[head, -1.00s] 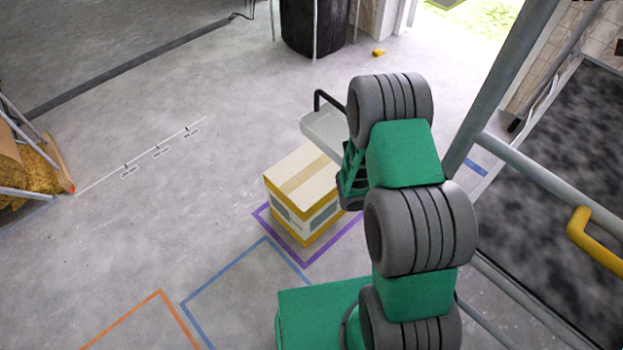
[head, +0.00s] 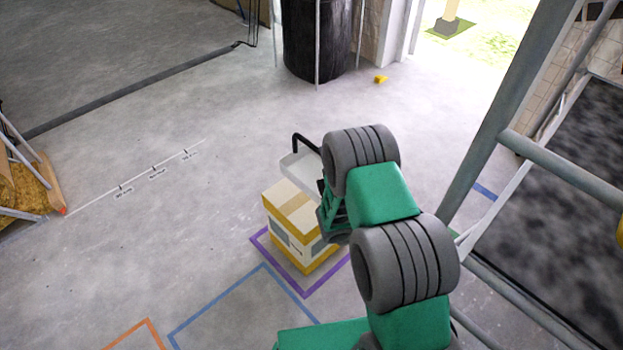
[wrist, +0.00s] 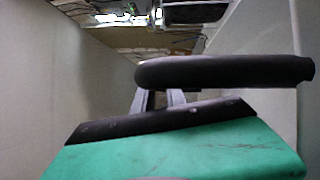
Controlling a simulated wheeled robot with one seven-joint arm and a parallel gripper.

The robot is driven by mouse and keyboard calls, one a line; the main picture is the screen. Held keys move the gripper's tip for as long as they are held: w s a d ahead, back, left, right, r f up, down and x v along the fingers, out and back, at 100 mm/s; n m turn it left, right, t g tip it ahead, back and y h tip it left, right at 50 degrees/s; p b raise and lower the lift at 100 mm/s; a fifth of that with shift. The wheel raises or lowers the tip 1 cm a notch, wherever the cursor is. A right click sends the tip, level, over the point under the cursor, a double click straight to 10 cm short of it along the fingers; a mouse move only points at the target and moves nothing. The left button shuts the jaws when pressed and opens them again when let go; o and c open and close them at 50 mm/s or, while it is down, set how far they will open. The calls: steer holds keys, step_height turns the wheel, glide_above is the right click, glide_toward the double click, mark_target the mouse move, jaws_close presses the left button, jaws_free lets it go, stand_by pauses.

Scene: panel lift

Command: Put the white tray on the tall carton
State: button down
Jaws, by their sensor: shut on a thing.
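The white tray (head: 298,172) has a black handle, which shows at its left end in the head view and as a dark bar (wrist: 225,72) in the wrist view. The tall carton (head: 288,208), white with yellow bands and a tan tape strip, stands upright inside a purple floor outline. The tray overlaps the carton's far right top edge in the head view; I cannot tell whether they touch. My gripper (wrist: 160,102) is shut on the tray.
Blue (head: 225,295) and orange (head: 130,335) floor outlines lie in front of the carton. A grey metal frame (head: 565,165) stands close on the right. A black barrel (head: 316,40) and a small yellow object (head: 380,79) are at the back. The floor left of the carton is clear.

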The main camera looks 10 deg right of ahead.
steer(key=b, duration=0.4)
glide_above(311, 182)
steer(key=d, duration=0.1)
steer(key=f, duration=0.4)
steer(key=shift+s+d+f, duration=0.15)
steer(key=shift+s+f, duration=0.1)
steer(key=shift+f, duration=0.05)
steer(key=b, duration=0.1)
steer(key=a+f+b, duration=0.1)
steer(key=b, duration=0.1)
steer(key=shift+w, duration=0.25)
steer(key=shift+w+f+b, duration=0.1)
steer(key=shift+f+b, duration=0.1)
steer(key=shift+b, duration=0.3)
steer(key=shift+a+f+b, duration=0.15)
steer(key=shift+f+b, duration=0.7)
steer(key=shift+f, duration=0.45)
steer(key=shift+f, duration=0.25)
steer(key=c, duration=1.4)
jaws_free()
steer(key=shift+o, duration=0.2)
